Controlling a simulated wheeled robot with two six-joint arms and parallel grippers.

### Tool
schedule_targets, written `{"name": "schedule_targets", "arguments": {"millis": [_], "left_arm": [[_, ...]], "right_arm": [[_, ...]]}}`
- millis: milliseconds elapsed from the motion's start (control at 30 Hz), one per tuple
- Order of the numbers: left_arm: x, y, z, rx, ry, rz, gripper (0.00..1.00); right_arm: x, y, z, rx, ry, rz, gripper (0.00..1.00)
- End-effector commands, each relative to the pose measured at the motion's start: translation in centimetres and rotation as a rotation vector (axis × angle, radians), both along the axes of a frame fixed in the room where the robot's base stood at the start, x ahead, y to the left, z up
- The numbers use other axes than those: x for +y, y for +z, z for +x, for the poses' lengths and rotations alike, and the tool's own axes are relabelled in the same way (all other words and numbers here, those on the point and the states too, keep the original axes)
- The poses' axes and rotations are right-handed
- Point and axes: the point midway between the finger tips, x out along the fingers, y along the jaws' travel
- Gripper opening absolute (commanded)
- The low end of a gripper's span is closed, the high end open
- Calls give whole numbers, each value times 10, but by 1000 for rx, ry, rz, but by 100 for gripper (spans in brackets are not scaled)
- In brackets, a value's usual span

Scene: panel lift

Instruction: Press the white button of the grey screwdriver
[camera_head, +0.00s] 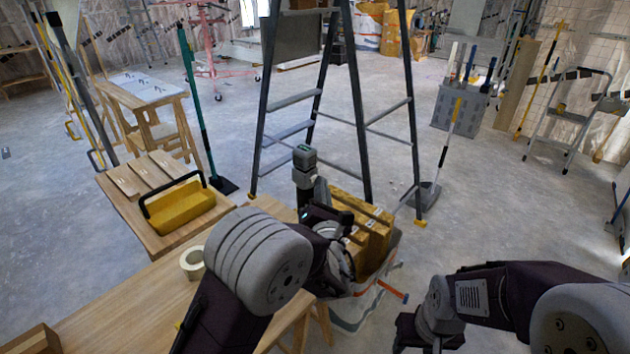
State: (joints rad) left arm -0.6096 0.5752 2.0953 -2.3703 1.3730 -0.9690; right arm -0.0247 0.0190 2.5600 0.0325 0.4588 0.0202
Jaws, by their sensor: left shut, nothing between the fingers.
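The grey screwdriver (305,168) stands upright near the middle of the view, at the far edge of the wooden table. Its top is a grey block with a dark patch, and its lower part is hidden behind my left arm. I cannot make out its white button. My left gripper (318,214) is right by the lower part of the screwdriver, shut with nothing held. Whether it touches the screwdriver cannot be told. My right gripper (415,332) is low at the bottom edge, partly cut off and away from the table; its fingers are not clear.
A yellow toolbox (181,207) with a black handle sits on a wooden board at left. A tape roll (192,263) lies on the wooden table (130,310). A stepladder (355,110) stands behind the screwdriver. A bin with yellow-brown packs (368,228) stands to its right.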

Motion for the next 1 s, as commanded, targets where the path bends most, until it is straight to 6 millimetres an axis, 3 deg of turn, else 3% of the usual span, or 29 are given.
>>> {"name": "schedule_targets", "arguments": {"millis": [800,1000], "left_arm": [[-8,0,-6,0,0,0,0],[-25,1,-17,-2,-4,0,0]], "right_arm": [[0,-2,0,0,0,0,49],[0,-1,0,0,0,0,49]]}}
